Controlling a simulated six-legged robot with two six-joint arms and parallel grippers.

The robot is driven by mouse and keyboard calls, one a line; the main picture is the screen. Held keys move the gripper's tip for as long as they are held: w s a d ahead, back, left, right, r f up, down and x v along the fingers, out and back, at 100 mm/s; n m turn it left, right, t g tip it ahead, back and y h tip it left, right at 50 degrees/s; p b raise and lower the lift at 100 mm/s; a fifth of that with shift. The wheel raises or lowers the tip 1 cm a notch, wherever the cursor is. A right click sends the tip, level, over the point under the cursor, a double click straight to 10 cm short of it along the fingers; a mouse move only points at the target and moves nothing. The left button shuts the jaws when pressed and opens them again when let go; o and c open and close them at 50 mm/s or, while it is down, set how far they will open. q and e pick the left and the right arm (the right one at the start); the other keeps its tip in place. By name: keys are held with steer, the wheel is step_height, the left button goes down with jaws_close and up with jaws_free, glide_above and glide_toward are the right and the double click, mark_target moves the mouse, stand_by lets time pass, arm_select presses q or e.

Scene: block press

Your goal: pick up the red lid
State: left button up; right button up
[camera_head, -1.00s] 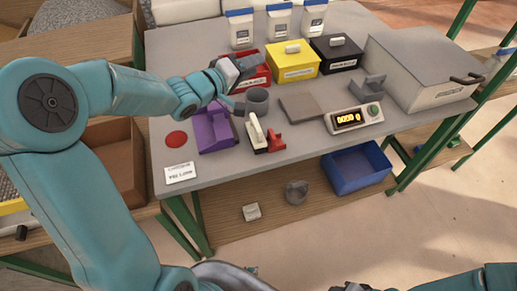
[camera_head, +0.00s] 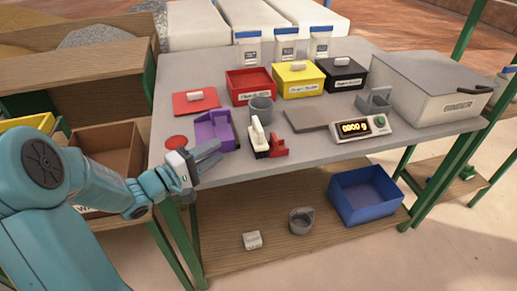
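The red lid (camera_head: 196,102) lies flat on the grey table, at the left, with its pale handle facing up. The open red box (camera_head: 249,87) stands to its right, without a lid on it. My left gripper (camera_head: 216,153) is at the table's front left edge, nearer to me than the lid and clear of it. Its two fingers are apart with nothing between them. My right gripper is not in view.
A purple open tray (camera_head: 214,130) and a red disc (camera_head: 176,142) lie between my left gripper and the lid. A grey cup (camera_head: 261,109), a yellow box (camera_head: 299,80) and a black box (camera_head: 342,75) stand further right.

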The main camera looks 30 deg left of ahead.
mark_target(255, 127)
arm_select(q)
steer(key=shift+w+a+f, duration=0.1)
steer(key=shift+a+f, duration=0.25)
steer(key=b+x, duration=0.1)
steer(key=x, duration=1.5)
steer(key=shift+r, duration=0.1)
jaws_close()
